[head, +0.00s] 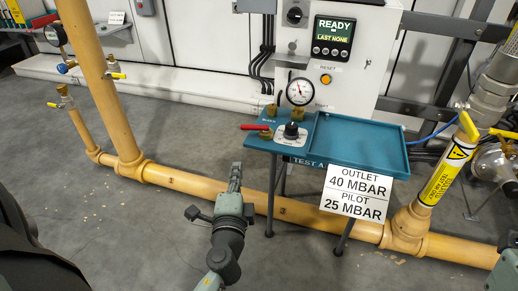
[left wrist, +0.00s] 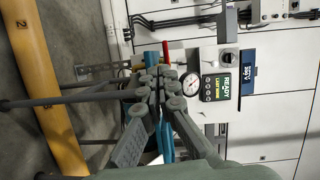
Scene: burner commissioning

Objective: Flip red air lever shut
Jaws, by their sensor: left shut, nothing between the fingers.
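The red air lever (head: 255,127) lies roughly level and points left from a brass valve (head: 266,134) at the left end of the teal bench (head: 322,158). My left gripper (head: 236,166) is shut and empty, below and left of the lever, in front of the bench and apart from the lever in the head view. In the left wrist view the closed fingers (left wrist: 157,88) cover part of the bench, and the red lever (left wrist: 166,50) shows just beyond the fingertips.
A dial with a black knob (head: 291,131) and a pressure gauge (head: 300,92) stand right of the lever. The control panel (head: 340,50) reads READY. A yellow pipe (head: 285,208) runs low past the bench legs. The floor at left is open.

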